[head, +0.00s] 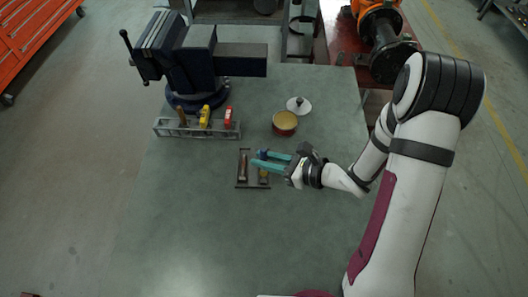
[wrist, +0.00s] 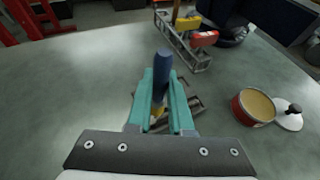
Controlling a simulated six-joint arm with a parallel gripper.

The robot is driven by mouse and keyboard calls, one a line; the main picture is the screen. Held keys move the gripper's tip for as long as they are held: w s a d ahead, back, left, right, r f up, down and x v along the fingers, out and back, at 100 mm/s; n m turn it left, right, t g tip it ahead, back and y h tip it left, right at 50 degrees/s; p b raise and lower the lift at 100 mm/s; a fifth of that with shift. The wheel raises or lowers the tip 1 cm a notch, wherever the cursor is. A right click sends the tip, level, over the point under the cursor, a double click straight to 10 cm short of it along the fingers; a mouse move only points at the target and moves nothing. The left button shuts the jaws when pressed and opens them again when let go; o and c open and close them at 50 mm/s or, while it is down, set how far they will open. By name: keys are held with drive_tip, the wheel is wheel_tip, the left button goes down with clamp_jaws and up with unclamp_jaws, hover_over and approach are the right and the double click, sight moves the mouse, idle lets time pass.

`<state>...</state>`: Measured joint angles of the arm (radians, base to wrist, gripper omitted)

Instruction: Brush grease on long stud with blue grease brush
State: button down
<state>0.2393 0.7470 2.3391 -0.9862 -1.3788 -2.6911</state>
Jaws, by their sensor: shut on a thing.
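My gripper (head: 257,160) is shut on the blue grease brush (head: 264,154). The wrist view shows the brush's blue handle (wrist: 162,68) rising upright between the teal fingers (wrist: 163,92), with a yellow part lower down. A long brown stud (head: 243,166) stands or lies at the left of a small dark holder (head: 240,187); I cannot tell which. The fingers are over the holder's right part, where a brownish-yellow piece shows below them. The brush's lower end is mostly hidden, and I cannot tell if it touches anything.
An open tin of yellowish grease (head: 285,123) stands behind the gripper, with its lid (head: 299,105) beside it; both show in the wrist view. A grey rack (head: 170,130) holds brown, yellow and red-handled items. A blue vise (head: 195,70) stands behind. The table's front is clear.

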sight(264, 150)
drive_tip(key=shift+f, duration=0.85)
wheel_tip(264, 150, down, 2)
drive_tip(key=shift+w, duration=0.85)
drive_tip(key=shift+w+a+f, duration=0.1)
drive_tip(key=shift+w+a, duration=0.05)
drive_tip(key=shift+w, duration=4)
drive_tip(key=shift+s, duration=4.95)
drive_tip(key=shift+r, duration=4.15)
